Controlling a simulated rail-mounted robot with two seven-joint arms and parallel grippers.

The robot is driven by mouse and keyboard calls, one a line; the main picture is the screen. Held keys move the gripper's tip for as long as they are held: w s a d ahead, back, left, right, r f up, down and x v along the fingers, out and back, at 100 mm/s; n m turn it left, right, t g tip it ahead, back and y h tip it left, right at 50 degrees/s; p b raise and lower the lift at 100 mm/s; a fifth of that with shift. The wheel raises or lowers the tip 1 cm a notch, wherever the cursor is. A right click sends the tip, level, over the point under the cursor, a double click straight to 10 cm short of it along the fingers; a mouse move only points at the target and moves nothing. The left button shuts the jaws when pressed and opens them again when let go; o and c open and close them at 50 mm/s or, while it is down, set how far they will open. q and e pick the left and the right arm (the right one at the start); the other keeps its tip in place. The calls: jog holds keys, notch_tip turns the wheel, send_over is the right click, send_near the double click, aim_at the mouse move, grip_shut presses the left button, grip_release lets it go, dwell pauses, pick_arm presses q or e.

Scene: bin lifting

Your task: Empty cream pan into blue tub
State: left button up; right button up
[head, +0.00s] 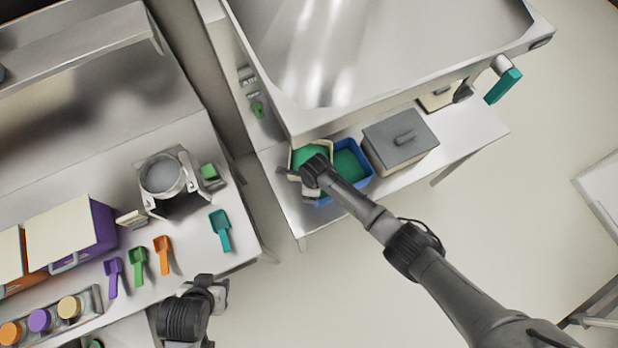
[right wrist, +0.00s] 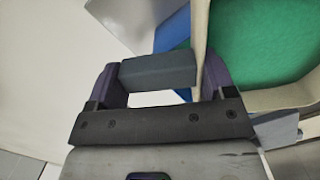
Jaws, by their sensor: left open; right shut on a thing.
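The cream pan (head: 293,159), with green material (head: 307,152) in it, is at the front edge of the steel bench, under the large hopper's lower edge. The blue tub (head: 366,178) stands right beside it and also shows green inside. My right gripper (head: 313,172) is shut on the pan; in the right wrist view a grey grip block (right wrist: 158,70) lies between its fingers, against the pan's cream wall (right wrist: 201,35). A strip of the tub (right wrist: 173,32) shows behind. My arm hides part of the pan and tub. My left gripper (head: 218,291) is open, low at the left.
A grey lidded box (head: 400,140) stands right of the tub. The big steel hopper (head: 380,50) overhangs the bench, with a teal-handled lever (head: 503,86) at its right. The left counter holds a round pot (head: 162,176), coloured scoops (head: 220,228) and a purple bin (head: 103,225). Floor between is clear.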

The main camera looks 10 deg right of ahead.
jog(key=shift+d+r+y, duration=0.1)
jog(key=shift+r+y, duration=0.3)
jog(key=shift+y, duration=0.4)
jog(key=shift+r+t+y+b, duration=0.35)
jog(key=shift+y+b, duration=0.25)
jog(key=shift+b, duration=0.15)
jog(key=shift+d+r+y+b, duration=0.15)
jog(key=shift+r+y+b, duration=0.15)
jog(key=shift+y+b, duration=0.4)
jog(key=shift+d+r+y+b, duration=0.2)
jog(key=shift+y+b, duration=0.2)
jog(key=shift+b, duration=0.5)
jog(key=shift+s+r+t+y+b, duration=0.15)
jog(key=shift+t+y+b, duration=0.2)
jog(key=shift+b, duration=0.6)
jog(key=shift+d+r+y+b, duration=0.2)
jog(key=shift+y+b, duration=0.25)
jog(key=shift+b, duration=0.75)
jog(key=shift+s+d+r+t+y+b, duration=0.15)
jog(key=shift+d+y+b, duration=0.3)
jog(key=shift+y+b, duration=0.7)
jog(key=shift+d+t+y+b, duration=0.25)
jog(key=shift+d+y+b, duration=0.25)
jog(key=shift+y+b, duration=0.6)
jog(key=shift+s+d+r+t+y+b, duration=0.15)
jog(key=shift+d+y+b, duration=0.3)
jog(key=shift+y+b, duration=0.7)
